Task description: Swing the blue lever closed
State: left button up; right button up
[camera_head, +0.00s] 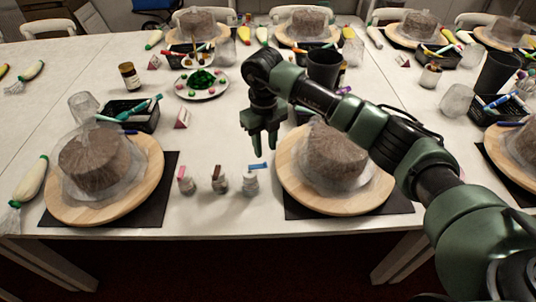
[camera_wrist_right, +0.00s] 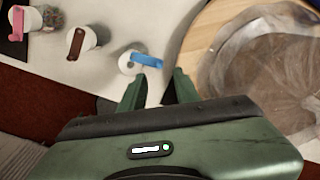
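The blue lever (camera_head: 258,165) sits on top of a small white bottle (camera_head: 250,184), the rightmost of three, and sticks out to the right in the head view. In the right wrist view the blue lever (camera_wrist_right: 147,61) lies just beyond my fingertips and points right from its white bottle (camera_wrist_right: 128,62). My right gripper (camera_head: 264,148) hangs fingers down above and behind the bottle. In the wrist view my right gripper (camera_wrist_right: 160,80) shows its two fingers apart with nothing between them. The left gripper is out of view.
Bottles with a pink lever (camera_head: 184,175) and a brown lever (camera_head: 220,178) stand to the left. A wooden turntable (camera_head: 290,180) with a wrapped cake (camera_head: 335,150) stands close on the right; another turntable (camera_head: 150,170) is at left. Bare table lies in front of the bottles.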

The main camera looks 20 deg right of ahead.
aim_at(258, 165)
jog(key=shift+f+p, duration=0.4)
jog(key=shift+f, duration=2.3)
grip_shut()
